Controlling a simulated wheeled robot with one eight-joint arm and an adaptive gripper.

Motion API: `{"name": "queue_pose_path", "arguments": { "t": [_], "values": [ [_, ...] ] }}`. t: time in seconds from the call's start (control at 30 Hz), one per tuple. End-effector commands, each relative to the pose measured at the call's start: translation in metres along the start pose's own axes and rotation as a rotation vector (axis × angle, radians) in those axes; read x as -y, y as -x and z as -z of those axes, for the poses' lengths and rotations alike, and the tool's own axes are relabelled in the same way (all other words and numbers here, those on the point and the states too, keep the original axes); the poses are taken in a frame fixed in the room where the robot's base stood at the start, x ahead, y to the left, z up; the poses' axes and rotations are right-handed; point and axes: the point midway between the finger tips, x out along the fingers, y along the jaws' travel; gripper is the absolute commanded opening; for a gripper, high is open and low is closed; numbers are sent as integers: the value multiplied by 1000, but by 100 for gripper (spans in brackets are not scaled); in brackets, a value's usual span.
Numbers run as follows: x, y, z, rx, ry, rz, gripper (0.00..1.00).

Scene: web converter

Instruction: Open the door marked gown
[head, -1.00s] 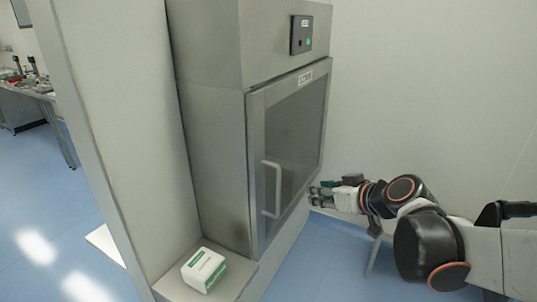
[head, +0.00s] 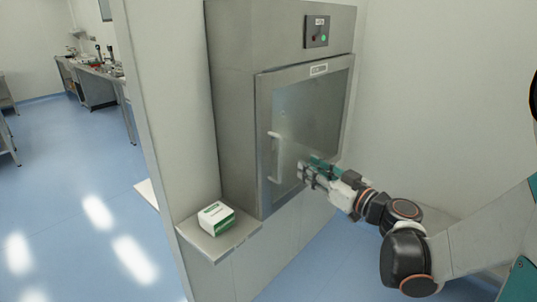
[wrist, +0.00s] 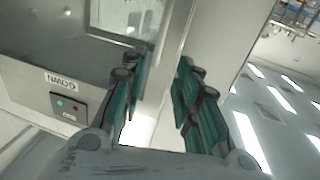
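The grey metal cabinet's door (head: 262,150) is closed, with a glass pane and a pale vertical handle (head: 275,157) on its left side. A small label (head: 319,69) on the door's top edge is too small to read in the head view. In the wrist view a label (wrist: 60,80) appears upside down and seems to read GOWN. My gripper (head: 304,174) is in front of the door, to the right of the handle and apart from it. In the wrist view its two green-padded fingers (wrist: 158,78) are spread with nothing between them.
A control panel (head: 317,31) with a green and a red button is above the door. A white-and-green box (head: 216,217) sits on a ledge (head: 240,236) below left. A wall end (head: 165,110) stands left of the cabinet. Blue floor (head: 75,180) is open further left.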

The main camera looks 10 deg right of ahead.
Motion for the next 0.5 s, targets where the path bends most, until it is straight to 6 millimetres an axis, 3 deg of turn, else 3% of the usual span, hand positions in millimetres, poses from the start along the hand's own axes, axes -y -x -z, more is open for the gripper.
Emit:
{"name": "queue_pose_path", "arguments": {
  "t": [0.5],
  "values": [
    [2, -94, -2, 2, -1, 4, 29]
  ]
}}
